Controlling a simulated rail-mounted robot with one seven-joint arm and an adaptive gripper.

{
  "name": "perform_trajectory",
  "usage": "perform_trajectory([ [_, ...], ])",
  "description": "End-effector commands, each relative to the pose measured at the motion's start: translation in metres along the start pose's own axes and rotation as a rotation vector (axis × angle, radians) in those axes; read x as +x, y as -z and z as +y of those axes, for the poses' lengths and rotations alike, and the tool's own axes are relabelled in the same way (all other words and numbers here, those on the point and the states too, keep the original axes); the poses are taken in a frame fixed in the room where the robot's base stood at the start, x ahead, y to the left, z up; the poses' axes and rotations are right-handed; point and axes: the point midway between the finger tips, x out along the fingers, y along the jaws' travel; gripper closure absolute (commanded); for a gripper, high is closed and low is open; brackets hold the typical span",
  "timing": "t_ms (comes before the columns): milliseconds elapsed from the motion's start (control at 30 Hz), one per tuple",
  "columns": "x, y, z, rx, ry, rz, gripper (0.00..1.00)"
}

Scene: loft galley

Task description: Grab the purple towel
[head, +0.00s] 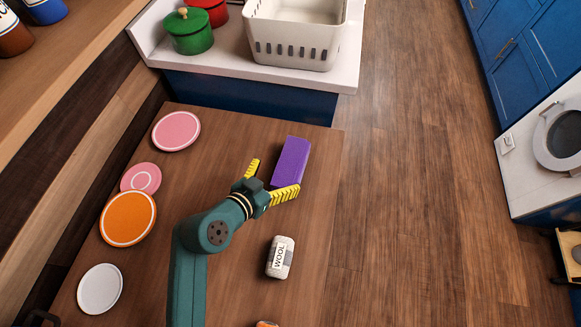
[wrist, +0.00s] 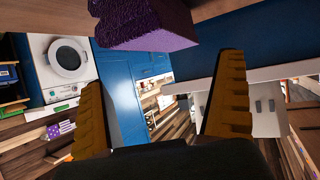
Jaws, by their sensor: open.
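The purple towel (head: 291,161) is a folded block on the brown wooden table, near its right edge. My gripper (head: 270,178) is open, its yellow fingers spread just below and left of the towel in the head view. The right finger is close to the towel's lower end; I cannot tell whether they touch. In the wrist view the towel (wrist: 145,24) shows at the top, beyond the fingertips, and the space between the fingers (wrist: 165,95) is empty.
A white block labelled WOOL (head: 280,257) lies on the table below the gripper. Plates stand at the left, including an orange one (head: 128,218) and a pink one (head: 176,131). A white basket (head: 296,38) and a green pot (head: 188,32) stand on the counter behind.

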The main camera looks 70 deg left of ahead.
Motion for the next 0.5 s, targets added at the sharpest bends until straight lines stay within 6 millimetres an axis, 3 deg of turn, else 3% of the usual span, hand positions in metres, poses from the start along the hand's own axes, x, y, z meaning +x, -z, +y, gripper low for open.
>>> perform_trajectory([
  [33,0.012,-0.002,0.000,0.003,-0.002,0.001,0.00],
  [500,0.077,-0.004,-0.004,0.001,0.000,0.001,0.00],
])
